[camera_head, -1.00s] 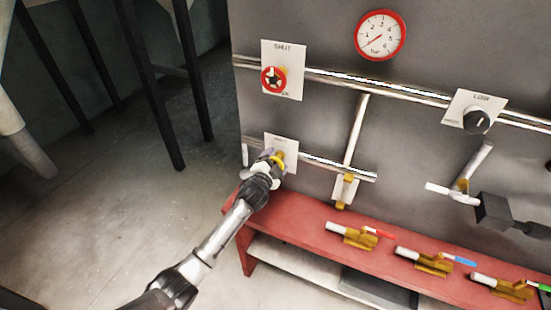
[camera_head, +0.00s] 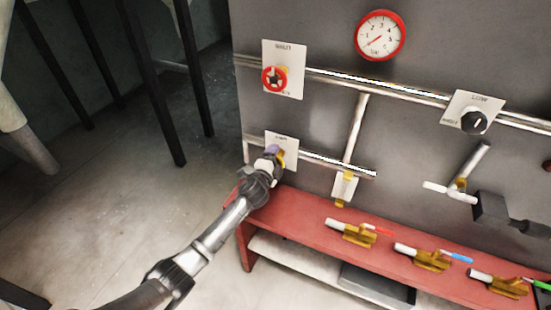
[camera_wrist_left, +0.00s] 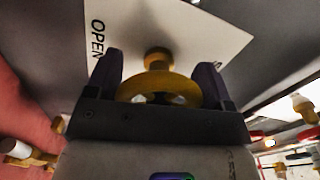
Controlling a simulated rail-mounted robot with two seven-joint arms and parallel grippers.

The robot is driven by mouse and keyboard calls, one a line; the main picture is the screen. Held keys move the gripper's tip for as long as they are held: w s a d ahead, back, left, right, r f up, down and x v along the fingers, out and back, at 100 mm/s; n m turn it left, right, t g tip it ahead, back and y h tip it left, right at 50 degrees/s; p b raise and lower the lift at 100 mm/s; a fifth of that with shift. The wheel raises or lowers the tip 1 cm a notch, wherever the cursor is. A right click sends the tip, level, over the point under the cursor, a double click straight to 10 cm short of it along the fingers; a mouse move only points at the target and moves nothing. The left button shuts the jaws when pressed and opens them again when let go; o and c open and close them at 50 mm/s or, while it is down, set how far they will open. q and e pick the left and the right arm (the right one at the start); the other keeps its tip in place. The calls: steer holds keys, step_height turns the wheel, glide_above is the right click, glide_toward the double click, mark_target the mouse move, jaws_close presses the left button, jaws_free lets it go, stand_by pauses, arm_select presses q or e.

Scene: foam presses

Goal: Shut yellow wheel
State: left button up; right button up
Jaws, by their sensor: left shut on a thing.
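The yellow wheel (camera_wrist_left: 158,84) sits on its stem in front of a white label plate (camera_wrist_left: 205,35) that reads OPEN in the left wrist view. My left gripper (camera_wrist_left: 160,88) has one dark finger on each side of the wheel and is shut on it. In the head view the left gripper (camera_head: 272,162) covers most of the yellow wheel (camera_head: 281,156), with only a bit of yellow showing against the label plate (camera_head: 290,143).
A red wheel (camera_head: 274,78) is above on the same panel, with a gauge (camera_head: 380,36) and a black knob (camera_head: 474,121) to the right. Several valves with coloured handles lie on the red bench (camera_head: 290,215). Pipes run along the panel. Open floor is at left.

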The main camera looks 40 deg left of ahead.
arm_select(q)
steer(key=o, duration=0.9)
steer(key=shift+s, duration=0.1)
steer(key=shift+p+v, duration=0.75)
steer(key=shift+v, duration=6.05)
